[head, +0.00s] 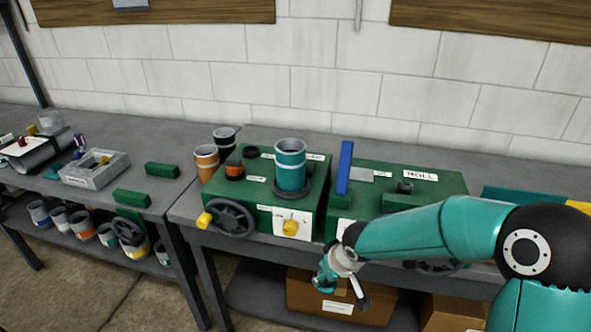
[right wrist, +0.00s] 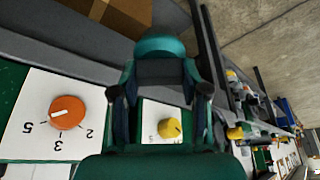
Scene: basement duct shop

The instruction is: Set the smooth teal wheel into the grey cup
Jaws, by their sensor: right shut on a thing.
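My right gripper (head: 337,284) hangs in front of the green machine bench, above the lower shelf. In the right wrist view my right gripper (right wrist: 162,92) is shut on the smooth teal wheel (right wrist: 160,47), which shows as a rounded teal top between and beyond the fingertips. Its teal colour also shows at the gripper in the head view (head: 323,281), partly hidden. Several banded cups stand on the left bench's lower shelf, one of them greyish (head: 39,214); I cannot tell which is the task's grey cup. My left gripper is not in view.
Green machines (head: 262,208) carry a teal canister (head: 290,166), a dark handwheel (head: 232,218) and a yellow knob (head: 290,228). An orange cup (head: 206,163) and a black cup (head: 224,139) stand behind. A grey tray (head: 96,176) and green blocks (head: 161,170) lie on the left bench. A cardboard box (head: 305,290) sits below.

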